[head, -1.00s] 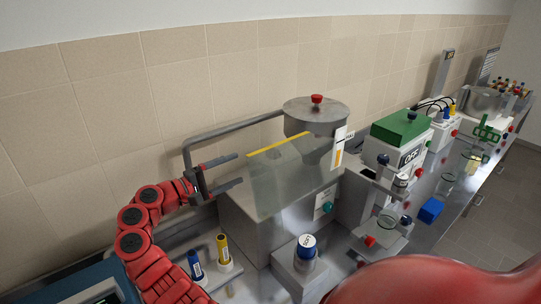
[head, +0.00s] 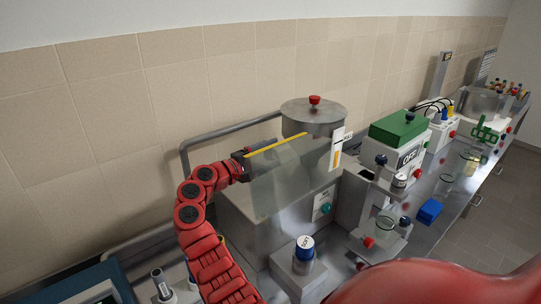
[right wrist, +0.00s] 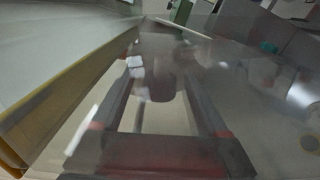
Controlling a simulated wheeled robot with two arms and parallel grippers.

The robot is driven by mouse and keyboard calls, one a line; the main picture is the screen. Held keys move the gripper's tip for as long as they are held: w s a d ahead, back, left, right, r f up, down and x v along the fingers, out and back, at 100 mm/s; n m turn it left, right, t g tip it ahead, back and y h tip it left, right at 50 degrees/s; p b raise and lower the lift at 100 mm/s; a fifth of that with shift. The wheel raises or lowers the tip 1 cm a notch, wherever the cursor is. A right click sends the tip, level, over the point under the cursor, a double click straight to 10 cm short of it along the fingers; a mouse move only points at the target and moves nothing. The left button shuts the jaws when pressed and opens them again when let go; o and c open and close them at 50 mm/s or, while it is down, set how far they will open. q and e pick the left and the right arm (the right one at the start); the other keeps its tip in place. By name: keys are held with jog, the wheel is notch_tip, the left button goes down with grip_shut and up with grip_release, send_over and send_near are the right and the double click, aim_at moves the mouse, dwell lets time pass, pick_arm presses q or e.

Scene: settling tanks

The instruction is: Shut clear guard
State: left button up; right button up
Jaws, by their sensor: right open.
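The clear guard (head: 280,172) is a see-through panel with a yellow top edge (head: 276,146). It stands raised and tilted over a grey metal machine housing (head: 245,222). The yellow edge also runs along the left of the right wrist view (right wrist: 62,98). My right gripper (head: 245,158) is at the guard's upper left, close to the yellow edge. Its fingers are largely hidden in the head view by the guard and its own wrist. In the right wrist view its jaws (right wrist: 160,80) are spread with nothing clear between them. I cannot tell whether it touches the guard. My left gripper is not in view.
A round steel vessel with a red knob (head: 314,116) stands behind the guard. A grey pipe rail (head: 225,132) runs along the wall. A green-topped box (head: 398,130) and glassware are to the right.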

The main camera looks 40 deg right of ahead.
grip_shut()
dwell(1.3)
